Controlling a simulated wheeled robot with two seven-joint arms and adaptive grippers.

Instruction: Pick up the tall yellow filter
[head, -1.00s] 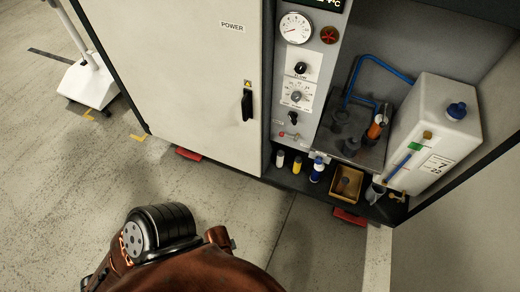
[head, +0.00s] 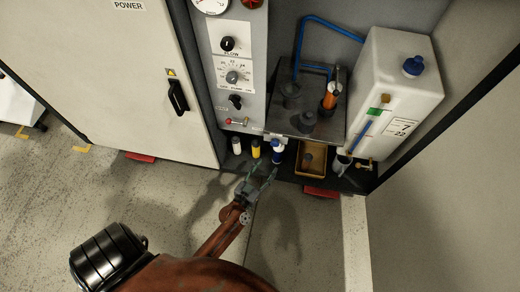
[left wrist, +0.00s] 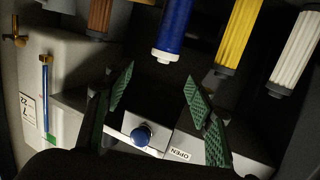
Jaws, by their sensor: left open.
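The yellow filter (head: 256,149) stands upright on the low shelf of the cabinet, between a white filter (head: 236,145) and a blue one (head: 277,151). My left gripper (head: 258,180) is open and empty just in front of the shelf, below the yellow and blue filters in the head view. In the left wrist view the yellow filter (left wrist: 240,35) shows ribbed sides and a dark end, up and right of the open green-padded fingers (left wrist: 160,78). The blue filter (left wrist: 173,30) lies nearer the middle of that view. My right gripper is not in view.
A tan bin (head: 312,172) holding a brown item stands right of the filters. A white tank (head: 392,95) and a dark block (head: 300,122) with an orange-banded part (head: 330,98) sit above. The white cabinet door (head: 100,75) is at left. The floor in front is open.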

